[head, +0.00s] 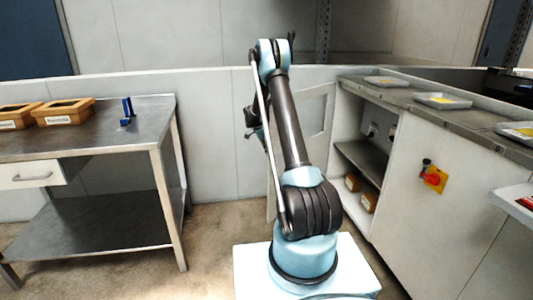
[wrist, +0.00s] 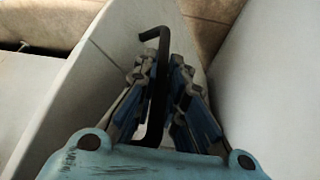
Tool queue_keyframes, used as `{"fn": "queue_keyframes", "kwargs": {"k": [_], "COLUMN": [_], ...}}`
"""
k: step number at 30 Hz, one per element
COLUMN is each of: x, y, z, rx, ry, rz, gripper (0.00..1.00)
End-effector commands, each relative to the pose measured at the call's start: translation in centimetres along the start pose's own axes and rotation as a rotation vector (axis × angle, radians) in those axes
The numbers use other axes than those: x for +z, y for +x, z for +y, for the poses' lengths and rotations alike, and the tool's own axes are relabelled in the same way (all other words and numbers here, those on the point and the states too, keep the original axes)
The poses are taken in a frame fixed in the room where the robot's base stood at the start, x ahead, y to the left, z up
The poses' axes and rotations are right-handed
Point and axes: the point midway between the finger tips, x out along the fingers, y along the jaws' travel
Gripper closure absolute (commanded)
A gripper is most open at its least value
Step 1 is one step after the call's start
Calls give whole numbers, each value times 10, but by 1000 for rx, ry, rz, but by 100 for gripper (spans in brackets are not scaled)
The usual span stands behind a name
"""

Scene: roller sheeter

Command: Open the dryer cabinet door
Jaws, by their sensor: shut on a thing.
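In the wrist view a pale panel (wrist: 103,65), apparently the door, carries a black bar handle (wrist: 152,34). My gripper (wrist: 161,66) is shut on this handle, with blue-padded fingers on both sides of it. In the head view my gripper is mostly hidden behind my arm.
The open cabinet shows a dark shelf (head: 361,162) and small brown boxes (head: 368,202). A red-and-yellow switch (head: 433,178) is on the front panel. Trays (head: 443,101) lie on the counter. A metal table (head: 140,118) with wooden boxes (head: 64,111) stands left. Floor is free between.

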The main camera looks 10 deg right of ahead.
Motion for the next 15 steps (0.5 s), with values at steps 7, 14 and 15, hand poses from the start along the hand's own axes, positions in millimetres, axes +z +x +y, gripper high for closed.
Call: {"fn": "queue_keyframes", "kwargs": {"k": [7,14,15], "x": [-4,-4,-4], "y": [1,1,0], "z": [-1,0,0], "rx": [-1,-1,-1], "ry": [4,4,4], "rz": [3,3,3], "gripper": [69,69,69]}}
